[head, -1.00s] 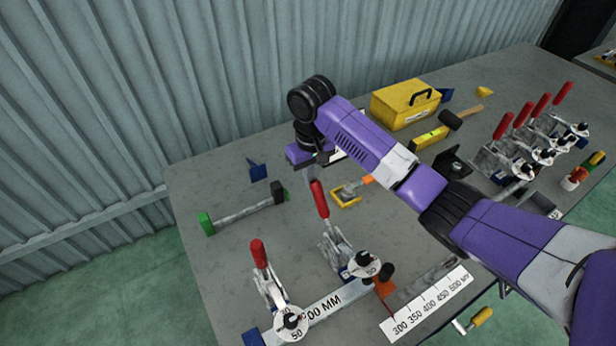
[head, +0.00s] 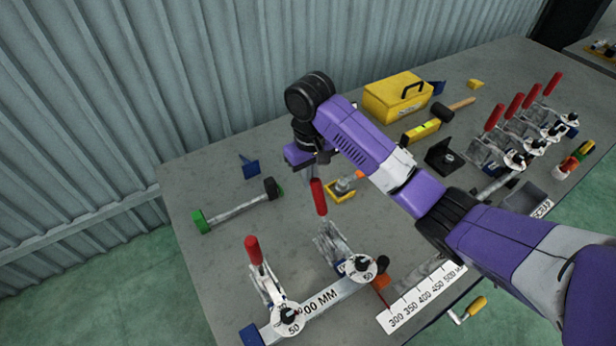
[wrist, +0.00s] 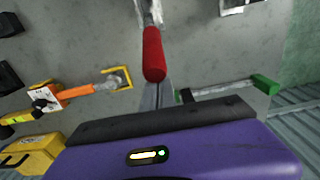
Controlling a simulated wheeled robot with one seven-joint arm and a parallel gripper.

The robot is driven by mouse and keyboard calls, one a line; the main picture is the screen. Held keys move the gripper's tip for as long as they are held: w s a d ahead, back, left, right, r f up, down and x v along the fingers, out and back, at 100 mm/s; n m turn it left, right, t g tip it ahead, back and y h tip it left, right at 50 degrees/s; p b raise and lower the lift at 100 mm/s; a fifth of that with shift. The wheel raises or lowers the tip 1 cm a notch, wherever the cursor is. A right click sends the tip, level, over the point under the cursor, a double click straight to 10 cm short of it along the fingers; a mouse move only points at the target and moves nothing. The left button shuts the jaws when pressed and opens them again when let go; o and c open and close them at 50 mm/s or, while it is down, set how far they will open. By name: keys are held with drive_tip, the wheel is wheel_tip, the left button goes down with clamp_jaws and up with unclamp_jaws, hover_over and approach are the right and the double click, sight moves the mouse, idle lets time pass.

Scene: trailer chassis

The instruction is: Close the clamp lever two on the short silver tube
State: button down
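The short silver tube (head: 335,296) lies near the table's front edge with a "00 MM" label showing. Two toggle clamps with red handles sit along it. The left clamp's red handle (head: 252,250) stands up and is free. The other clamp's red handle (head: 318,197) also stands raised, right below my gripper (head: 312,173). In the wrist view this red handle (wrist: 153,55) is directly in front of my gripper fingers (wrist: 166,92). The fingers look shut together, with the handle at or close to their tips. I cannot tell whether they touch it.
A bar with green and dark ends (head: 240,208) lies to the left. A yellow toolbox (head: 396,98) is at the back. Several red-handled clamps (head: 515,106) stand at the right. A white ruler strip (head: 425,300) lies at the front. Bare table shows at the left.

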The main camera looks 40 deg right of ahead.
sight(321, 191)
drive_tip(key=shift+s+a+r, duration=0.15)
drive_tip(key=shift+s+r, duration=0.1)
drive_tip(key=shift+s, duration=0.35)
drive_tip(key=shift+s+a+r, duration=0.1)
drive_tip(key=shift+s+r, duration=0.15)
drive_tip(key=shift+s, duration=0.35)
drive_tip(key=shift+s, duration=0.2)
drive_tip(key=shift+s+a+r, duration=0.1)
drive_tip(key=shift+s+a, duration=0.05)
drive_tip(key=shift+s, duration=0.35)
drive_tip(key=shift+s+a+r, duration=0.1)
drive_tip(key=shift+s, duration=0.4)
drive_tip(key=shift+w+d+r, duration=0.1)
drive_tip(key=shift+r, duration=3.9)
